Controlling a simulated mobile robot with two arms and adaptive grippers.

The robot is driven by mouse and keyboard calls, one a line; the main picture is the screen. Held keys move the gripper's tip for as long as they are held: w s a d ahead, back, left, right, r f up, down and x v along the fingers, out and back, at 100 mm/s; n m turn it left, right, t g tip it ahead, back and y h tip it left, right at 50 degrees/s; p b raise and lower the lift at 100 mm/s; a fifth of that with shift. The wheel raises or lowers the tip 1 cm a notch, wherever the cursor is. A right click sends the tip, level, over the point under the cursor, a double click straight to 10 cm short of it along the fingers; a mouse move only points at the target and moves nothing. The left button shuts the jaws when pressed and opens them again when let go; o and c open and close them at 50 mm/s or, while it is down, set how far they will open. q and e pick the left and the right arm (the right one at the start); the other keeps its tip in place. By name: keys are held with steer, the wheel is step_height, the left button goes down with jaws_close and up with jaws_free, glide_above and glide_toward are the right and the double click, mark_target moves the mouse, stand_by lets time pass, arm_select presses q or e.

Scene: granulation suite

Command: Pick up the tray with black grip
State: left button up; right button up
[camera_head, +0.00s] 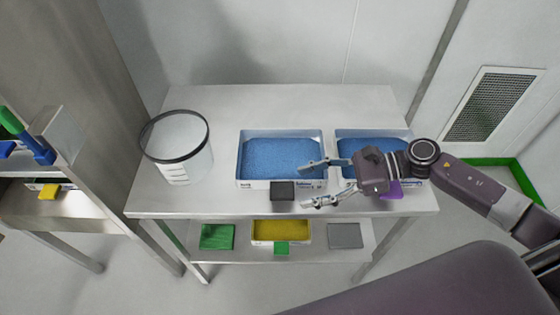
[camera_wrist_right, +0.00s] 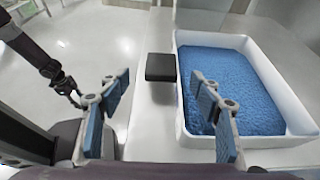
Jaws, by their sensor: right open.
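The tray with the black grip (camera_head: 239,183) is a white tray filled with blue granules on the steel table. Its black grip (camera_head: 283,190) juts from the front side. In the right wrist view the tray (camera_wrist_right: 285,98) is at right and the black grip (camera_wrist_right: 160,67) lies ahead between the fingertips, apart from them. My right gripper (camera_head: 307,184) is open and empty, just right of the grip. In the head view its upper finger overlaps the tray's right front corner. A dark arm with a small gripper (camera_wrist_right: 67,90), apparently my left, shows at left; its jaws are unclear.
A second blue-filled tray with a purple grip (camera_head: 393,190) stands at right, partly hidden by my right arm. A clear, black-rimmed container (camera_head: 180,152) stands at left. The lower shelf (camera_head: 340,254) holds a yellow-filled tray with a green grip. The table behind the trays is clear.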

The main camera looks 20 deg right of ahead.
mark_target(283, 188)
steer(key=p+x, duration=0.1)
steer(key=x, duration=0.1)
steer(key=p+x, duration=0.1)
steer(key=x, duration=0.1)
steer(key=p+x, duration=0.1)
steer(key=x, duration=0.1)
steer(key=shift+w+a+r, duration=0.2)
steer(key=shift+w+r, duration=0.05)
steer(key=shift+w+a+f, duration=0.1)
steer(key=shift+a+f, duration=0.15)
steer(key=shift+a, duration=0.1)
steer(key=c, duration=1.5)
steer(key=shift+c, duration=0.2)
steer(key=shift+r, duration=0.15)
step_height(283, 188, up, 20)
steer(key=b, duration=0.3)
